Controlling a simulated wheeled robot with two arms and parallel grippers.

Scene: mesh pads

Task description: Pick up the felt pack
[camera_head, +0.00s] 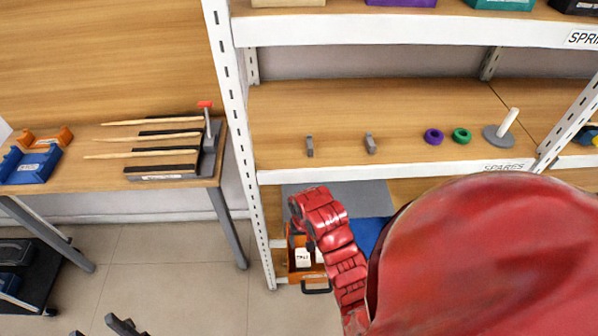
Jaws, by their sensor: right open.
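I cannot pick out the felt pack for certain in the head view; my red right arm covers much of the lower shelf. A flat grey surface (375,199) and a blue piece (369,233) show partly behind the arm. My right gripper (303,225) is at the end of the red arm, in front of the lower shelf by the rack's upright. It is open, and I see nothing held in it. Small dark tips, which look like part of my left gripper (98,329), show at the bottom edge; their state is unclear.
The white rack's middle shelf (390,130) holds two small grey pieces, a purple ring (433,136), a green ring (462,135) and a grey peg stand (508,130). An orange bin (293,270) sits low. A table with sticks (150,137) and blue bin (30,165) stands left. Floor between is clear.

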